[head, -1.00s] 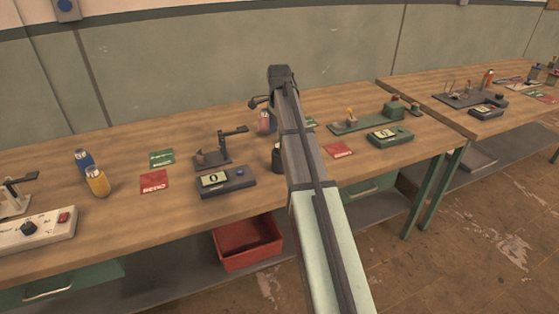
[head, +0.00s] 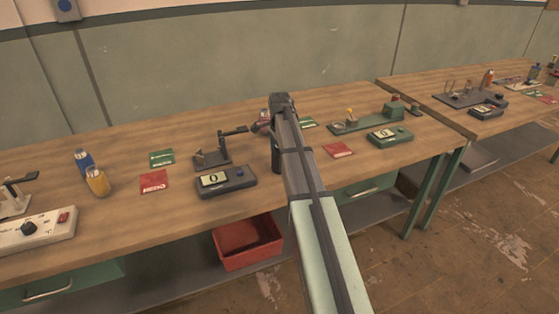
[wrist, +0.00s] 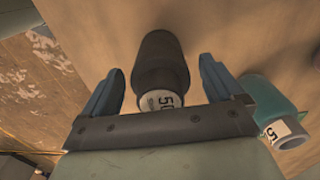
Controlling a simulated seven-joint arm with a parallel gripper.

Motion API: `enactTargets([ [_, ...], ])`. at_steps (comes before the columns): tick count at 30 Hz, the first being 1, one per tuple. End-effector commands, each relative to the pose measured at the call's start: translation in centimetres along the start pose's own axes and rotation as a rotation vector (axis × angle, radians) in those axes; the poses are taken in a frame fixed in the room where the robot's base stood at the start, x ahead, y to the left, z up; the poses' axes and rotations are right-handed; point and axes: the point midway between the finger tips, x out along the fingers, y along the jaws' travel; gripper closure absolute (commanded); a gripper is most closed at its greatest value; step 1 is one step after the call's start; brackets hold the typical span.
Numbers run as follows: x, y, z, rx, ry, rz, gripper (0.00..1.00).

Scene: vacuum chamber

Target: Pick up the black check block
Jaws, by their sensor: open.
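The black check block (wrist: 163,62) is a dark cylinder with a pale label reading "50" at its near end in the wrist view. My gripper (wrist: 161,70) is open, with one blue-grey finger on each side of the block and a visible gap on both sides. In the head view the black block (head: 275,160) stands on the bench, partly hidden by my arm. My fingers are not clear in the head view.
A teal block (wrist: 275,108) with a white label is close beside my right finger in the wrist view. In the head view, a dark meter box (head: 226,182), a small stand (head: 213,155) and a red card (head: 153,181) lie left on the bench.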

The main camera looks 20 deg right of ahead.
Motion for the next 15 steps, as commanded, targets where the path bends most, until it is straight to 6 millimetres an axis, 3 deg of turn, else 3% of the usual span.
enactTargets([
  [7,0.21,-0.01,0.01,0.000,0.000,-0.001,0.06],
  [15,0.19,-0.01,0.01,0.000,0.000,-0.001,0.32],
])
